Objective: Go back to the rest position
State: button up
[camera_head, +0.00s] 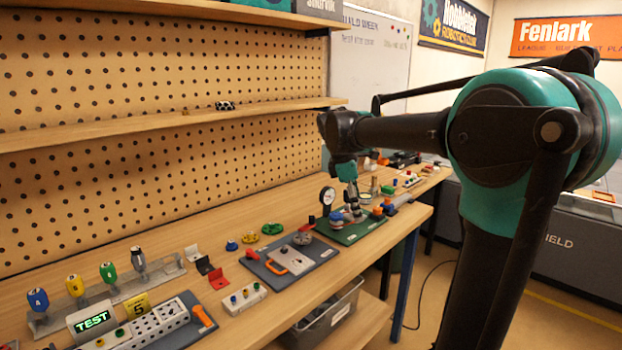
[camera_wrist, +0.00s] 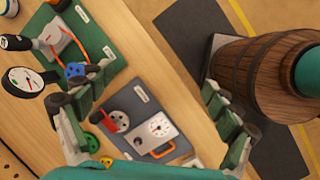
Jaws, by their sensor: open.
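My gripper (camera_head: 353,208) hangs from the black and teal arm over the workbench, near the green board. In the wrist view my gripper (camera_wrist: 158,85) has its two fingers wide apart, with nothing between them. The fingers are above the bench's front edge, and the green board (camera_wrist: 95,22) and a dark grey panel (camera_wrist: 120,98) lie below. In the head view the fingertips are small and overlap parts on the green board (camera_head: 350,236), so I cannot tell the gap there.
A round gauge (camera_head: 327,196) stands by the green board. The grey panel (camera_head: 272,275) has an orange handle. A shelf (camera_head: 150,128) runs along the pegboard behind. A grey bin (camera_head: 325,318) sits below the bench. A wooden barrel shape (camera_wrist: 250,75) stands beyond the bench edge.

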jog(key=s+d+f+m+t+y, duration=0.1)
jog(key=s+d+f+m, duration=0.2)
jog(key=s+f+m, duration=0.5)
jog(key=s+d+f+m+t+y, duration=0.2)
jog(key=s+d+f+m, duration=0.1)
jog(key=s+f+m, duration=0.6)
jog(key=s+f, duration=0.4)
jog(key=f, duration=0.3)
jog(key=shift+s+f, duration=0.2)
jog(key=shift+f, duration=0.15)
